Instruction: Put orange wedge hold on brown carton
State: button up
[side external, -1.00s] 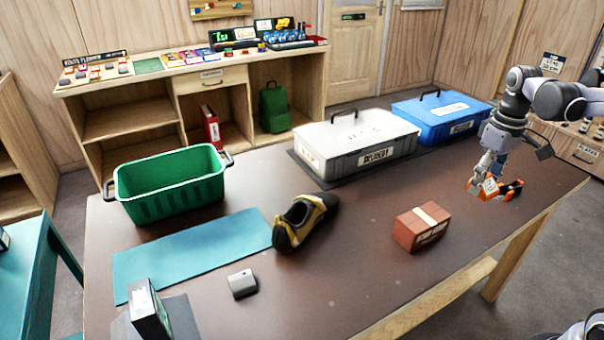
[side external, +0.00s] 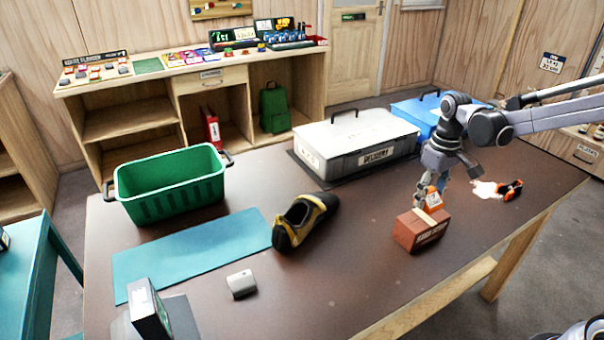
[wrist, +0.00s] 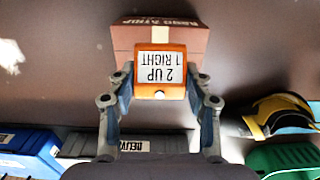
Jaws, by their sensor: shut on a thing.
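The orange wedge hold (side external: 433,200), with a white label, is between the fingers of my gripper (side external: 430,190). In the wrist view the hold (wrist: 161,47) shows its label "2 UP 1 RIGHT", and my gripper (wrist: 160,78) has a finger at each side of it. The brown carton (side external: 418,236) stands on the table directly under the hold in the side view. In the wrist view the carton (wrist: 188,38) shows behind the hold. I cannot tell whether the hold touches the carton's top.
An orange and black item (side external: 510,190) lies by a white patch (side external: 486,188) at the table's right. A yellow-black shoe (side external: 303,220) is left of the carton. Grey (side external: 345,160) and blue (side external: 415,110) cases stand behind. A green bin (side external: 170,200) and teal mat (side external: 190,252) are further left.

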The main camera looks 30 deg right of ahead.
aim_at(427, 204)
jog(key=shift+f, duration=1.7)
jog(key=shift+f, duration=0.1)
jog(key=o, duration=1.2)
jog(key=shift+c, duration=0.2)
